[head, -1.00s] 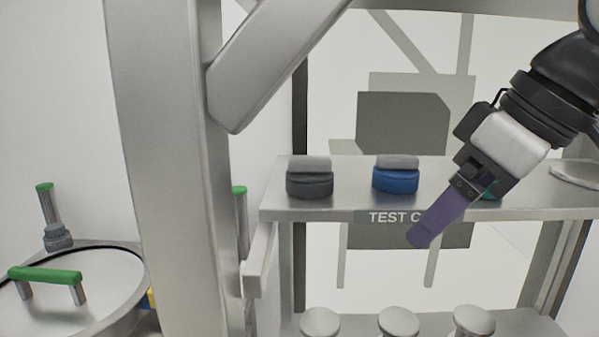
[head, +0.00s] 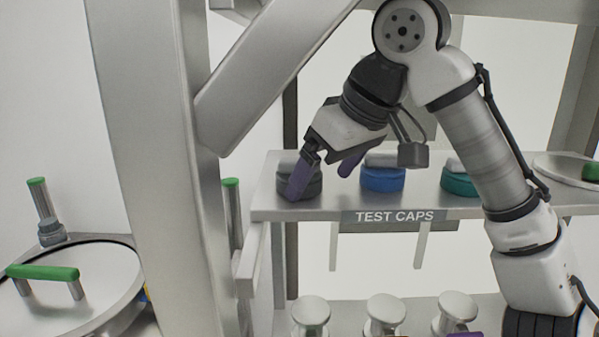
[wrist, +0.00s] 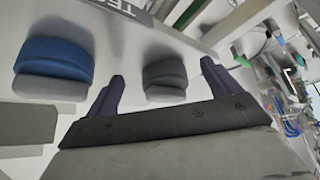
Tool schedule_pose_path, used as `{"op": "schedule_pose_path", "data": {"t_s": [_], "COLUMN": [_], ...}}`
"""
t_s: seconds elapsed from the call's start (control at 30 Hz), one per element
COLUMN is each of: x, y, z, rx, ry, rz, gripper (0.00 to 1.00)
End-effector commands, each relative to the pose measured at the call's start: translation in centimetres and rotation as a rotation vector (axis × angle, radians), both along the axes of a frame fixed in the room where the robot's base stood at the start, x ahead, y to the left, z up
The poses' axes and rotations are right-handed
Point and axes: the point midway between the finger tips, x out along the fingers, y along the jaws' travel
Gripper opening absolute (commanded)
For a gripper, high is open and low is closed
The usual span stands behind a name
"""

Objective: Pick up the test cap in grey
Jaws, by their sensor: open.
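The grey test cap (head: 311,188) sits at the left end of the shelf, partly hidden behind one purple finger in the head view. In the wrist view the grey cap (wrist: 164,76) shows between the two fingers, ahead of the fingertips or level with them; I cannot tell exactly. My gripper (head: 318,183) is open and empty, with one finger across the front of the grey cap and the other between it and the blue cap. The wrist view also shows my gripper (wrist: 161,68) with its fingers wide apart.
A blue cap (head: 383,180) sits right of the grey one, with a teal cap (head: 458,184) further right. The shelf (head: 290,214) carries a TEST CAPS label (head: 394,216). A metal post (head: 150,170) stands left. Round metal knobs (head: 383,310) stand below.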

Motion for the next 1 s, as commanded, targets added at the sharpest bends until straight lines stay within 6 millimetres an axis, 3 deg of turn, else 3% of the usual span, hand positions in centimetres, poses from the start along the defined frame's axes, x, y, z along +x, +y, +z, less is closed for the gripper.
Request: {"op": "schedule_pose_path", "data": {"t_s": [0.23,0.4,0.6,1.0], "x": [2.8,3.1,3.1,3.1], "y": [2.9,3.1,3.2,3.1], "z": [0.3,-1.0,-1.1,-1.0], "rx": [-0.001,0.000,0.000,0.001], "ry": [0.002,0.002,0.001,0.001], "rz": [0.003,0.000,0.000,0.000], "gripper": [0.89,0.89,0.89,0.40]}}
